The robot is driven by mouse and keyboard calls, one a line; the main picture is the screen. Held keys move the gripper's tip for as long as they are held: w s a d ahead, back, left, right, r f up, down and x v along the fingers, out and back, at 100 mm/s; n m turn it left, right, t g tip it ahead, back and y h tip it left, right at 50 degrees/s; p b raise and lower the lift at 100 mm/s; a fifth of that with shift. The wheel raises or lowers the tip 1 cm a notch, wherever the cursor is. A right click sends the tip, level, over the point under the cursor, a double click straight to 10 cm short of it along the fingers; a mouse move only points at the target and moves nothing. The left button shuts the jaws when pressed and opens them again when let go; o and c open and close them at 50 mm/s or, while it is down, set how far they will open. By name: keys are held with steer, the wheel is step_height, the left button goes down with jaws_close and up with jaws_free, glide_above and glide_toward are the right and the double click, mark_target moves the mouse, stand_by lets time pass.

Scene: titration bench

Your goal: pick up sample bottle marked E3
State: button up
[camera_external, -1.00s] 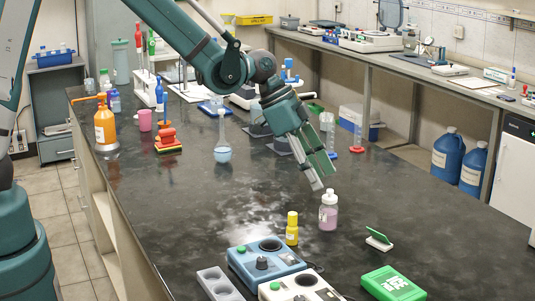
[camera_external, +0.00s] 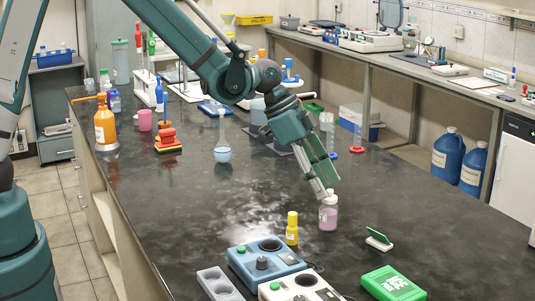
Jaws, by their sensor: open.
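A clear bottle (camera_external: 328,217) with a white cap and pinkish-purple contents stands upright on the dark bench top (camera_external: 200,255). Its label is too small to read, so I cannot tell whether it is marked E3. My gripper (camera_external: 323,194) points down at the bottle's cap from the upper left, and its fingers overlap the cap in the picture. It is open, and I cannot tell whether it touches the cap. A small yellow bottle (camera_external: 291,229) with a yellow cap stands to the left of the clear bottle.
A blue stirrer unit (camera_external: 266,267), a white one (camera_external: 300,288) and a green box (camera_external: 393,284) are at the front. A small green-topped stand (camera_external: 379,239) is at the right. A round-bottomed flask (camera_external: 222,154) stands farther back. The bench's left middle is clear.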

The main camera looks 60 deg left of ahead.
mark_target(330, 197)
steer(key=shift+f, duration=0.1)
steer(key=shift+b+x, duration=0.35)
steer(key=shift+x, duration=2.15)
steer(key=shift+s+f, duration=0.1)
steer(key=shift+s, duration=0.05)
steer(key=shift+c, duration=0.3)
steer(key=c, duration=0.9)
